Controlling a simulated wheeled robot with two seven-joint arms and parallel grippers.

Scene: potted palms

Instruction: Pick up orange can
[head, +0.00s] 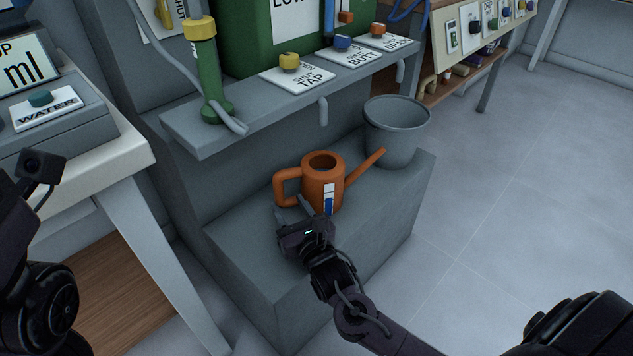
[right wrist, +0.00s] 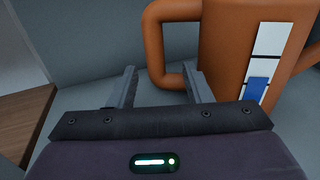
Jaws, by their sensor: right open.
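The orange watering can (head: 318,190) stands upright on the grey block, its handle to the left and its spout pointing up to the right. A white and blue level strip runs down its front. My right gripper (head: 293,212) is open and empty just in front of the can's handle side. In the right wrist view the can's body (right wrist: 225,45) is close on the right, and its looped handle (right wrist: 160,40) lies beyond the two open fingers (right wrist: 160,88). I cannot tell whether a finger touches the handle. My left gripper is not in view; only part of my left arm shows.
A grey bucket (head: 396,130) stands behind the can, near the spout tip. A shelf (head: 255,112) with tap and knob signs overhangs behind. A white table (head: 135,165) is at left. The block's top (head: 245,232) is clear at the front left.

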